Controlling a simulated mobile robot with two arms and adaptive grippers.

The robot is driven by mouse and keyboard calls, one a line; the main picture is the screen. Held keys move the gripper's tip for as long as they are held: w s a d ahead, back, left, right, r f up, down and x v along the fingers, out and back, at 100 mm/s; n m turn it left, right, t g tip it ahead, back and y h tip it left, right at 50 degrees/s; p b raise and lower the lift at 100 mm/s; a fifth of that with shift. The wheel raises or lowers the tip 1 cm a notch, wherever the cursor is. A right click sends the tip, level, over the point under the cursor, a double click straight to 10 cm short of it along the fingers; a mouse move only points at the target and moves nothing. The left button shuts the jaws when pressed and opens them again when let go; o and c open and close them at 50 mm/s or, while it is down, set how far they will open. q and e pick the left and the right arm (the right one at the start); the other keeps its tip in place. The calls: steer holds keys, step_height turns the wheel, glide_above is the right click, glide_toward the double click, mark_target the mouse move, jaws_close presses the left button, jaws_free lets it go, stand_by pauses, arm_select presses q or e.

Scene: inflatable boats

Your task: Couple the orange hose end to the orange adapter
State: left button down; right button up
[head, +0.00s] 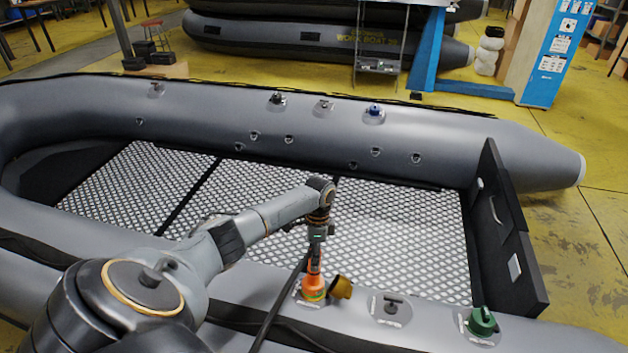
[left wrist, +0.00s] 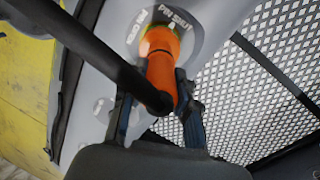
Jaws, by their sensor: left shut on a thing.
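My left gripper (head: 316,250) points down over the near tube of the grey boat and is shut on the orange hose end (head: 315,266). In the left wrist view the orange hose end (left wrist: 163,68) sits between the two fingers, with the black hose (left wrist: 95,50) running off to the upper left. The orange adapter (head: 313,288) stands on the tube directly below the hose end. The two look in line and touching or nearly so; I cannot tell whether they are locked. In the left wrist view the hose end mostly hides the adapter. My right gripper is not in view.
A brownish-yellow cap (head: 341,288) tilts out beside the adapter. A black fitting (head: 391,304) and a green adapter (head: 482,321) sit further right on the near tube. A blue fitting (head: 374,110) is on the far tube. The patterned boat floor (head: 400,235) is clear.

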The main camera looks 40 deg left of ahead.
arm_select(q)
steer(key=shift+f, duration=0.15)
steer(key=c, duration=0.9)
jaws_free()
steer(key=v, duration=1.2)
